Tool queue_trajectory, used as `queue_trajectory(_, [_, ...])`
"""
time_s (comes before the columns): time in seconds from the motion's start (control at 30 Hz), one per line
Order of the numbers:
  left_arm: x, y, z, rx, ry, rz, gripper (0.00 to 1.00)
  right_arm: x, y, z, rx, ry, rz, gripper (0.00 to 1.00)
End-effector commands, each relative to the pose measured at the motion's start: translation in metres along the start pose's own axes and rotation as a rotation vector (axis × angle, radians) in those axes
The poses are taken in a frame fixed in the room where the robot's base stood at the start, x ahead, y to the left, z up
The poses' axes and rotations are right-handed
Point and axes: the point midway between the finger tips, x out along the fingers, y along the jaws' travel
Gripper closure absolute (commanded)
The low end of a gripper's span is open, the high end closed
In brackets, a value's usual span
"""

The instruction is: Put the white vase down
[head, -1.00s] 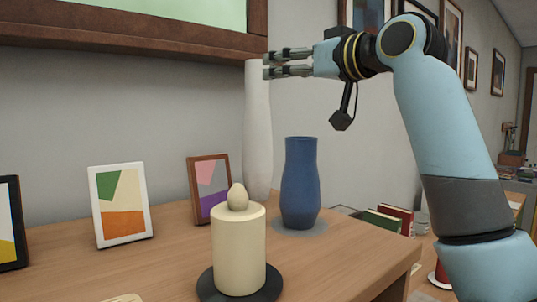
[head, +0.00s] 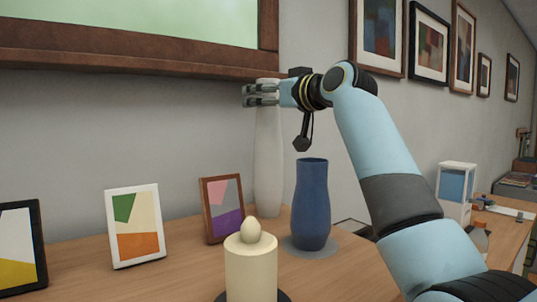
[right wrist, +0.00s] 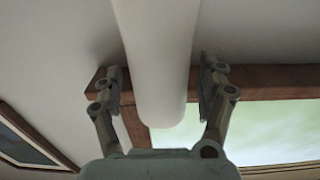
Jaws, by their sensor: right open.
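The white vase (head: 268,160) is tall and slim and stands upright at the back of the wooden table, against the wall. Its neck also shows in the right wrist view (right wrist: 158,60). My right gripper (head: 246,95) is open near the vase's top, its fingers reaching across the neck in the head view. In the right wrist view the fingers (right wrist: 160,85) are on either side of the vase, with a gap visible near its end. The fingers hide part of the neck in the head view. My left gripper is not in view.
A blue vase (head: 311,205) stands on a grey mat just right of the white vase. A cream candle (head: 251,270) is in front. Several picture frames, including a white one (head: 134,226), stand left. A wooden ledge (head: 150,62) is above, close to my gripper.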

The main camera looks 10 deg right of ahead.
Motion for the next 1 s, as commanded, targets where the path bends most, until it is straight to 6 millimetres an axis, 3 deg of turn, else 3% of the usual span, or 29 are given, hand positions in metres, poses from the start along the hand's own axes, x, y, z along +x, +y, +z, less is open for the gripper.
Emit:
queue_trajectory(0.07, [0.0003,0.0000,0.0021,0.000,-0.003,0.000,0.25,-0.0002,0.0000,0.0003,0.000,0.000,0.000,0.25])
queue_trajectory(0.63, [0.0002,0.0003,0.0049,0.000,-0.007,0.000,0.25,-0.0005,0.0001,0.0002,0.000,0.000,0.000,0.98])
queue_trajectory(1.0, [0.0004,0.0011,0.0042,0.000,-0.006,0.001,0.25,-0.0009,0.0000,-0.0039,-0.002,0.007,0.000,1.00])
